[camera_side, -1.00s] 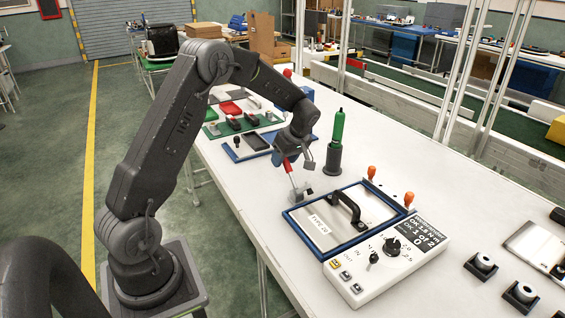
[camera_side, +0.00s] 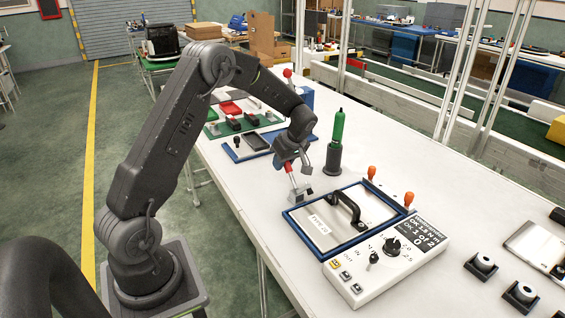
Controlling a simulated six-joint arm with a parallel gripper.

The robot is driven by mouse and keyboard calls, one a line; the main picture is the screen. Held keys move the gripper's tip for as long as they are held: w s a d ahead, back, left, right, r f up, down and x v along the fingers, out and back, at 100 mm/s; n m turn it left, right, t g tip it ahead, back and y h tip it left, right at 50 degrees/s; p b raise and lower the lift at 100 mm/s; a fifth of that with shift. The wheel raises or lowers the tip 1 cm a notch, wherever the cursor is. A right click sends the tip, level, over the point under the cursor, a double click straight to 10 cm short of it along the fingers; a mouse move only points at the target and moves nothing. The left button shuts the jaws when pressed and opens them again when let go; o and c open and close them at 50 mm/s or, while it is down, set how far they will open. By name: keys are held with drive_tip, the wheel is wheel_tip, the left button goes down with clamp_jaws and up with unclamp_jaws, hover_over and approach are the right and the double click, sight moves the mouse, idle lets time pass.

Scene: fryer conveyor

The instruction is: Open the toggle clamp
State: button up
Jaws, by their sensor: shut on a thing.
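A toggle clamp with a red handle (camera_side: 288,167) and a metal body (camera_side: 301,194) stands at the far left corner of a blue-framed fixture (camera_side: 291,222). The handle stands up steeply from the body. My gripper (camera_side: 293,161) is shut on the upper part of the handle, and its fingers hide part of it. The fixture has a clear lid with a black handle (camera_side: 345,205). Whether the clamp's arm presses on anything is too small to tell.
A green screwdriver (camera_side: 338,128) stands upright in a dark holder close to the right of my gripper. Two orange-handled parts (camera_side: 371,173) (camera_side: 409,198) stand along the fixture's far side. A white control box (camera_side: 385,258) adjoins the fixture. Trays lie behind my gripper.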

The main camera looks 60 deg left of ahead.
drive_tip(key=shift+r, duration=0.1)
clamp_jaws()
drive_tip(key=shift+d+r+y, duration=0.75)
drive_tip(key=shift+y, duration=0.55)
drive_tip(key=o, duration=0.9)
unclamp_jaws()
drive_tip(key=v, duration=1.3)
drive_tip(key=shift+d+r, duration=0.3)
drive_tip(key=shift+w, duration=0.1)
